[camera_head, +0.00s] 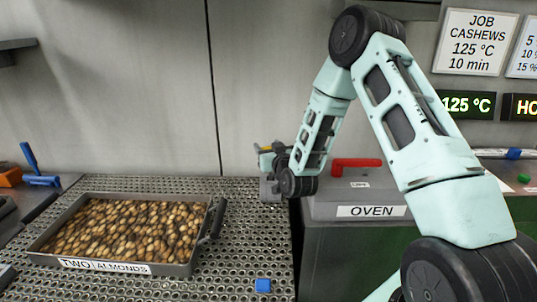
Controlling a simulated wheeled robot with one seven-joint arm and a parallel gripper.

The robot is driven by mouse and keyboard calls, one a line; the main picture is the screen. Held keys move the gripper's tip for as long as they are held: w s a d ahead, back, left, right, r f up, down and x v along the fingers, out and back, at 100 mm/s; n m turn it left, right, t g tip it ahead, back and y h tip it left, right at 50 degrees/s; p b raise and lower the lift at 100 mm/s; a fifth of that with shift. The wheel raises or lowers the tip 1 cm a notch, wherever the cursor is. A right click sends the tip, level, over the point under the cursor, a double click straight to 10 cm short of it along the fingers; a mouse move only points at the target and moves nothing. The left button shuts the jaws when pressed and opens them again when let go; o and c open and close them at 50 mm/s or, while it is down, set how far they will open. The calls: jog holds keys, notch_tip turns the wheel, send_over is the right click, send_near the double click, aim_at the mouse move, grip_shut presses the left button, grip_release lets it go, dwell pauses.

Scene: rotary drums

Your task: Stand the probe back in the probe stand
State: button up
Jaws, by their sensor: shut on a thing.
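My gripper (271,176) is at the centre of the head view, above the right edge of the perforated steel table and just left of the oven box. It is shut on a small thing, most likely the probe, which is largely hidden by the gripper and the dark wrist. A small yellow piece shows at the gripper's upper side; I cannot tell whether it belongs to the probe. A small blue block (263,285) sits at the front right of the table; I cannot tell whether it is the probe stand.
A grey tray of almonds (198,262) stands on the perforated table (240,240) at the left. The grey box marked OVEN (325,211), with a red handle (357,163), is right of my gripper. Blue and orange items (10,176) lie at the far left.

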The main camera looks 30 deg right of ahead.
jog(key=shift+f, duration=1.25)
jog(key=shift+f, duration=0.15)
jog(key=o, duration=1.1)
